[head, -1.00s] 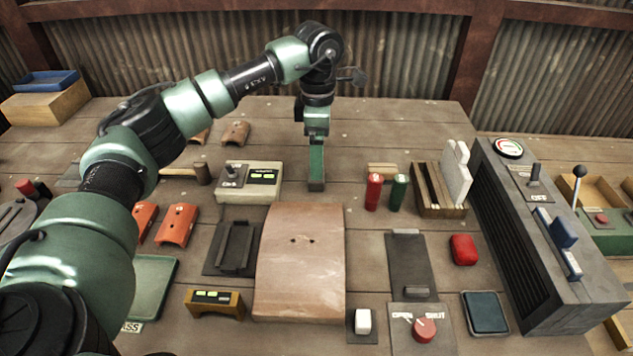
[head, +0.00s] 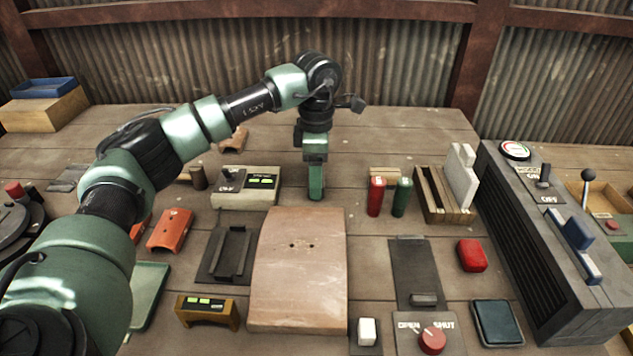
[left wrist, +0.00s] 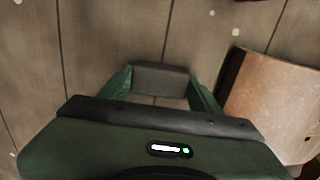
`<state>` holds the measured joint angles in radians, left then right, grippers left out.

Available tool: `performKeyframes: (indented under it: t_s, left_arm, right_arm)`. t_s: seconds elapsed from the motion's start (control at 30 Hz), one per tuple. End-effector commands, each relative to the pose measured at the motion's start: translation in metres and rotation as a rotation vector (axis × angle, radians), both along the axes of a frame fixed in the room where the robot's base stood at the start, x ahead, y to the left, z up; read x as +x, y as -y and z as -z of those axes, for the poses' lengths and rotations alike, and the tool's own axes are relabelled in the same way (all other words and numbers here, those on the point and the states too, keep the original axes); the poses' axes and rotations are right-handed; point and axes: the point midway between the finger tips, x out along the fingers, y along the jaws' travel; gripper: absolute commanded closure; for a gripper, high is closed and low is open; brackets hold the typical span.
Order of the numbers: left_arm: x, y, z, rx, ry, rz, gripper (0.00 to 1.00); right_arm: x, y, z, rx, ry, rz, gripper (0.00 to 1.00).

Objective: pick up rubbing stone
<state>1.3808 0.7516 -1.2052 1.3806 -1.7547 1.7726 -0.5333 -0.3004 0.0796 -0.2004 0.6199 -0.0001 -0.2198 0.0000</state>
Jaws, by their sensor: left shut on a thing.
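My left gripper (head: 315,190) points down at the boards of the workbench, just behind the big curved copper-brown plate (head: 298,265). In the left wrist view its two green fingers (left wrist: 161,88) are shut on a dark grey block, which I take to be the rubbing stone (left wrist: 160,78). The stone lies between the fingertips, close to the boards; I cannot tell whether it touches them. In the head view the fingers hide the stone. The plate's edge shows to the right in the left wrist view (left wrist: 275,95). My right gripper is not in view.
A grey-beige box (head: 246,188) stands left of the gripper. Red (head: 376,196) and green (head: 401,197) cylinders stand to its right, beside a wooden rack (head: 440,207) with white slabs. A large grey machine (head: 545,235) fills the right side. The bench behind the gripper is mostly clear.

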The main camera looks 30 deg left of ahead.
Motion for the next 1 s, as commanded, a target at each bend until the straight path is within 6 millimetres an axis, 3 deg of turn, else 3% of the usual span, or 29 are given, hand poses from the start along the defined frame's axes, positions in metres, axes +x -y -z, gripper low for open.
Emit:
performKeyframes:
  t_s: [0.33, 0.57, 0.77, 1.0]
  left_arm:
    - [0.0, 0.0, -0.007, 0.0, 0.001, 0.0, 0.84]
    - [0.001, 0.0, -0.031, -0.001, 0.003, 0.0, 0.84]
    - [0.001, 0.001, -0.074, -0.001, 0.002, 0.0, 0.84]
    - [0.001, 0.0, -0.145, 0.0, 0.001, 0.0, 0.84]
  right_arm:
    - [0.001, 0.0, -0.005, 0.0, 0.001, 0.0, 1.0]
    - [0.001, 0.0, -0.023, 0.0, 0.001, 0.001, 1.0]
    - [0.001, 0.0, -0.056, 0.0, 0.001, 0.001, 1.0]
    - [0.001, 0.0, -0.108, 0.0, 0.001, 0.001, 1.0]
